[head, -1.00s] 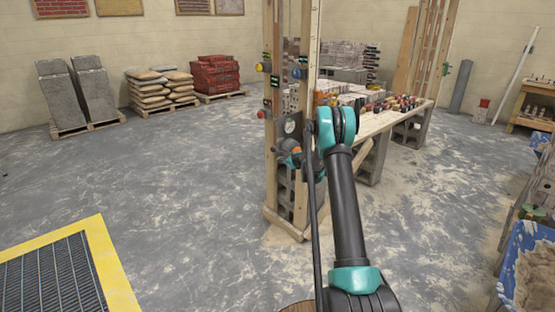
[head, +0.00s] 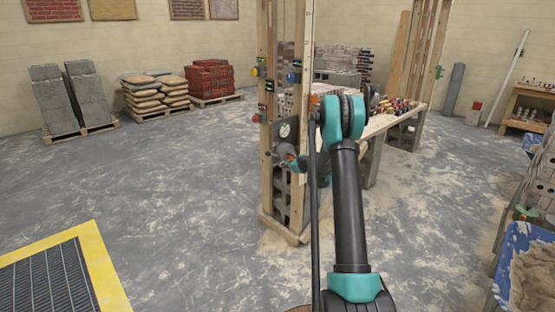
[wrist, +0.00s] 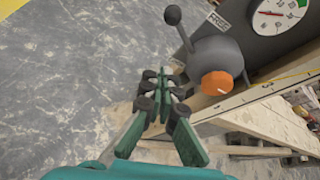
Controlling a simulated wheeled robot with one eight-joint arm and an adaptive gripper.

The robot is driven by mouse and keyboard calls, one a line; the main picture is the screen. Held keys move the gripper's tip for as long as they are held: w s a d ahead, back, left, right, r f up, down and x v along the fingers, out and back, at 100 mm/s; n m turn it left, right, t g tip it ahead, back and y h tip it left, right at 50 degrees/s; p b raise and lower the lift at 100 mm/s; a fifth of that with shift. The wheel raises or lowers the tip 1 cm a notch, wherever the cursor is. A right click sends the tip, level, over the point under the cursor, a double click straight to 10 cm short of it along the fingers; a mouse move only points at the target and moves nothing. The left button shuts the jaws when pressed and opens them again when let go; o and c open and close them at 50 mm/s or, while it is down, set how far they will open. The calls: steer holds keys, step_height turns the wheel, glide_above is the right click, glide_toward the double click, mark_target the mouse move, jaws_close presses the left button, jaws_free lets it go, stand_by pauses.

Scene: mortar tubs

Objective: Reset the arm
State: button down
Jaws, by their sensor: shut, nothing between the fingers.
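My gripper (wrist: 165,90) shows in the wrist view with its green fingers and black joints drawn together, shut and empty. It is just left of a grey rounded fitting (wrist: 214,60) with an orange cap (wrist: 217,83) and a black ball-ended lever (wrist: 173,16). I cannot tell whether they touch. In the head view my teal and black arm (head: 346,205) reaches up in front of the wooden post frame, its elbow bent at the top. My gripper there is mostly hidden behind the arm, beside the grey fitting (head: 284,152).
A wooden frame (head: 265,100) carries a gauge (head: 286,130) and coloured knobs. A workbench (head: 385,122) on blocks stands behind it. A blue tub (head: 508,265) of mortar is at lower right. A yellow-edged grate (head: 106,270) lies lower left. The left floor is open.

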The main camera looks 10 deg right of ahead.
steer(key=s+a+r+n+g+h, duration=0.15)
steer(key=s+n, duration=0.25)
steer(key=s, duration=0.5)
steer(key=s+a+r+n+g, duration=0.1)
steer(key=s+a+r+n, duration=0.15)
steer(key=s+n, duration=0.4)
steer(key=s+a+r+n+g+h, duration=0.1)
steer(key=s+r+n+g, duration=0.15)
steer(key=s, duration=0.85)
steer(key=s+d+f+n+g+h, duration=0.1)
steer(key=s+n, duration=0.5)
steer(key=s, duration=1)
steer(key=s+d+f+n+g+h, duration=0.1)
steer(key=s+n, duration=0.6)
steer(key=s, duration=0.9)
step_height(320, 180, down, 4)
steer(key=shift+s+d+r+h, duration=0.3)
steer(key=shift+d+h, duration=0.55)
steer(key=shift+d, duration=0.35)
